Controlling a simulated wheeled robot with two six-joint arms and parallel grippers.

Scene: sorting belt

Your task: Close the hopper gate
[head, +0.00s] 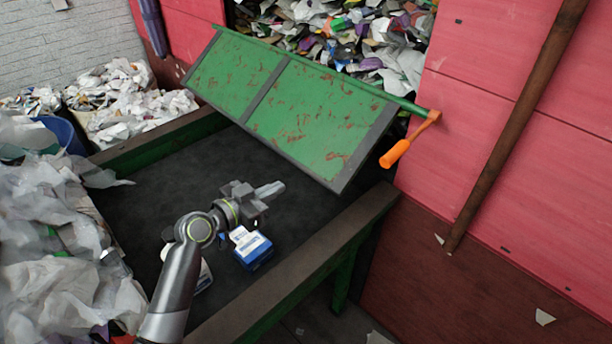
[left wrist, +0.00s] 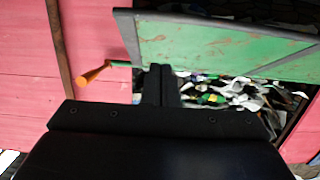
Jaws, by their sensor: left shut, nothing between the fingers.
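The green hopper gate (head: 300,108) with grey edge bars is swung outward over the belt, hinged along its top bar, with the hopper opening behind it full of paper scraps. An orange handle (head: 395,153) on a lever sits at the right end of the top bar. My left gripper (head: 270,190) is shut and empty above the belt, in front of and below the gate, apart from it. In the left wrist view the gripper (left wrist: 161,72) points toward the gate (left wrist: 215,45), and the orange handle (left wrist: 92,76) shows at left. My right gripper is not in view.
The dark belt (head: 130,205) runs under the gate between raised side rails (head: 330,235). A blue and white box (head: 252,248) lies on the belt just below my left gripper. Waste paper (head: 50,240) heaps at the left. Red walls (head: 520,130) stand at right.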

